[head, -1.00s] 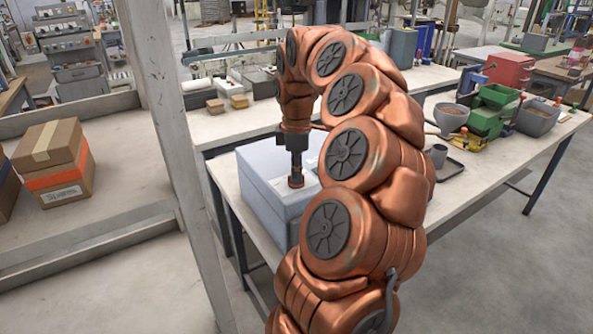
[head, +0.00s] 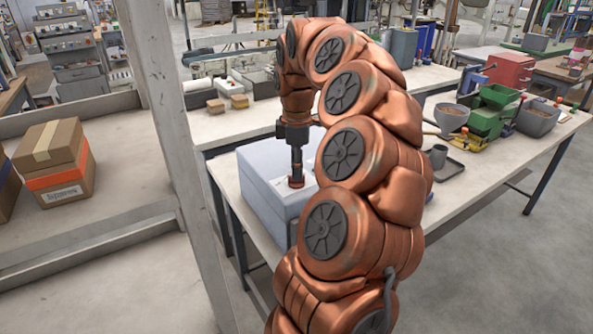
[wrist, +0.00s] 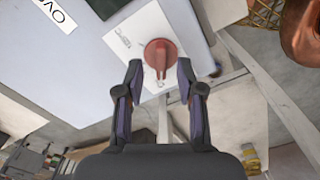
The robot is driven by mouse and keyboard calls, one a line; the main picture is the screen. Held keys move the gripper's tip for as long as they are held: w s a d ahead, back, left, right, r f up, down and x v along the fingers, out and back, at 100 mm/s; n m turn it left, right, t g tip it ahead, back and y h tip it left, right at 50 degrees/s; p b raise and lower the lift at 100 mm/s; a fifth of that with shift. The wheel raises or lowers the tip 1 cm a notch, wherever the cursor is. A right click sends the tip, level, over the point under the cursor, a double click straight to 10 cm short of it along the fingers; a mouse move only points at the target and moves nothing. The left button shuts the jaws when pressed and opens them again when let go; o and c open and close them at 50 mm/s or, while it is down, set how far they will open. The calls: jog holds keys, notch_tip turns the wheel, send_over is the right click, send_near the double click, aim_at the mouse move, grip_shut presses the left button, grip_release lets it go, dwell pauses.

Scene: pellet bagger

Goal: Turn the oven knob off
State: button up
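The oven is a pale grey box (head: 262,165) on the near end of the workbench; the wrist view shows its top face (wrist: 95,60) with part of a printed label. A red round knob (wrist: 161,52) with a raised ridge sits on a white plate (wrist: 125,38) on this top. The knob also shows in the head view (head: 296,182), right under my gripper. My gripper (wrist: 160,68) points down at the knob. Its two dark fingers are spread, one on each side of the knob's ridge, with visible gaps. I cannot tell how deep the fingertips reach.
A pale post (head: 165,120) stands left of the oven. Cardboard boxes (head: 50,160) sit beyond it.

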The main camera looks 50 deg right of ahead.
notch_tip(320, 180, up, 10)
jog(key=shift+r, duration=0.2)
dwell(0.5)
jog(key=shift+a, duration=0.15)
dwell(0.5)
